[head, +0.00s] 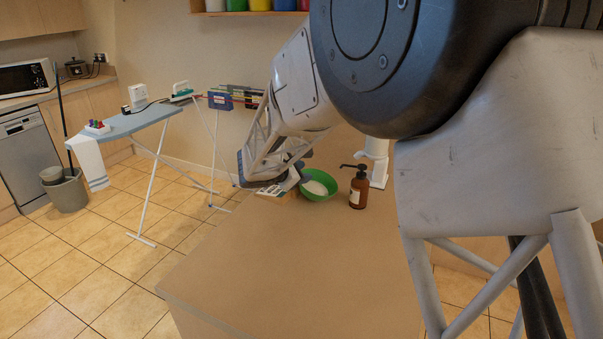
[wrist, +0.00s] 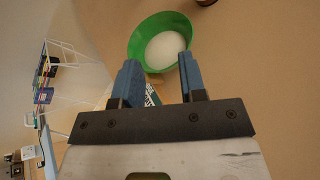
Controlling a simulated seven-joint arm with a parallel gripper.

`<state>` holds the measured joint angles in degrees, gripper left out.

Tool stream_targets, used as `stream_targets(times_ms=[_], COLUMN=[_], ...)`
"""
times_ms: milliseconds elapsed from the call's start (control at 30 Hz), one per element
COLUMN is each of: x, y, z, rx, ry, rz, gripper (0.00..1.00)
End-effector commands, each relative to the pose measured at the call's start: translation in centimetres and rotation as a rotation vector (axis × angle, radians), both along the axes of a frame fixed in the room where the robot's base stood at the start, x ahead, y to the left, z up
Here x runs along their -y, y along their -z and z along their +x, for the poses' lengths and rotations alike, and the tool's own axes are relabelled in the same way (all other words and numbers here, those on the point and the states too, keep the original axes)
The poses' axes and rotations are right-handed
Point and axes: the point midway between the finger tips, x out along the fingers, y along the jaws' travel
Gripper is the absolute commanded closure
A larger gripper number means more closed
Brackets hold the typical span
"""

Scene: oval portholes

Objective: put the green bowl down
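The green bowl (head: 331,191) is near the far end of the brown tabletop, just left of a brown pump bottle. It looks upright and resting on the top, with something whitish inside. It also shows in the wrist view (wrist: 137,40), just beyond my fingertips. My gripper (wrist: 158,60) is open, with its two blue fingers wide apart and nothing clamped between them. The fingertips overlap the bowl's near rim in the wrist view; I cannot tell whether they touch it.
The brown pump bottle (head: 358,190) stands close to the bowl's right. A small box with a printed top (head: 272,191) lies left of the bowl, partly under my arm. The front of the tabletop (head: 290,270) is clear. An ironing board (head: 140,122) stands beyond on the left.

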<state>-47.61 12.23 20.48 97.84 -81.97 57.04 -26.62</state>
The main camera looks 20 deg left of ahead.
Motion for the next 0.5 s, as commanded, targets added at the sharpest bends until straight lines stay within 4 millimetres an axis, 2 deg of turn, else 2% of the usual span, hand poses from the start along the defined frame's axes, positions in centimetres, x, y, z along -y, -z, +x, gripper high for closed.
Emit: stream_targets(times_ms=[500], x=[0.33], y=[-0.14], z=[0.03], rx=[-0.001], ry=[0.006], rz=[0.004], gripper=[0.62])
